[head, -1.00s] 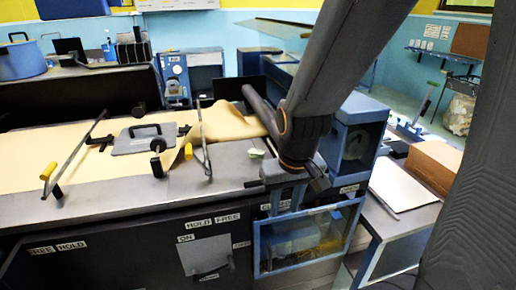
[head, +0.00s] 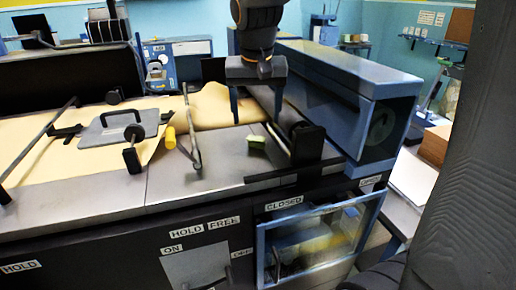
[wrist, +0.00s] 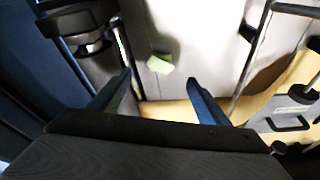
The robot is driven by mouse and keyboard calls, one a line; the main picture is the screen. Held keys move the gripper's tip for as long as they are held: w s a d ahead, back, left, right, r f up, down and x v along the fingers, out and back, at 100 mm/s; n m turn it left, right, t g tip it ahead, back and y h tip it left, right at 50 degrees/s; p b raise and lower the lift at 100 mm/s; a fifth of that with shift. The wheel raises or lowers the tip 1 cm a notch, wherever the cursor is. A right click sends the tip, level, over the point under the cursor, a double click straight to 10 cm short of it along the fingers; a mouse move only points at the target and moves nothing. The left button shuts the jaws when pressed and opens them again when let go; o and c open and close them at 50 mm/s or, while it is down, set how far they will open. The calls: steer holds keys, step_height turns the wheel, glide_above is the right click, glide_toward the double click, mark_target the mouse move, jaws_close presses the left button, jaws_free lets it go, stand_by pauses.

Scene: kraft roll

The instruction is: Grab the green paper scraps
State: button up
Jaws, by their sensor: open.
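The green paper scraps (head: 257,142) lie in a small pale-green clump on the grey metal table top, beside the dark roller at the machine's right end. They also show in the wrist view (wrist: 160,63), just beyond the fingertips and roughly centred between them. My gripper (head: 257,118) points down above the table, behind and above the scraps in the head view. In the wrist view its two blue fingers (wrist: 158,77) are spread wide with nothing between them. The gripper is apart from the scraps.
A dark roller assembly (head: 303,142) and a long blue housing (head: 345,90) stand close on the right. A bent metal bar (head: 192,135) rises on the left. Brown kraft paper (head: 90,145) covers the table further left, with a grey handled plate (head: 118,131) on it.

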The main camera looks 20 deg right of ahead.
mark_target(255, 137)
steer(key=shift+p+x, duration=0.95)
steer(key=shift+x, duration=2.8)
steer(key=c, duration=1.1)
steer(key=shift+r, duration=0.45)
steer(key=b+v, duration=0.1)
steer(key=v, duration=0.1)
steer(key=shift+s+r, duration=0.2)
steer(key=shift+r, duration=0.2)
steer(key=s+p, duration=0.1)
steer(key=s, duration=1.6)
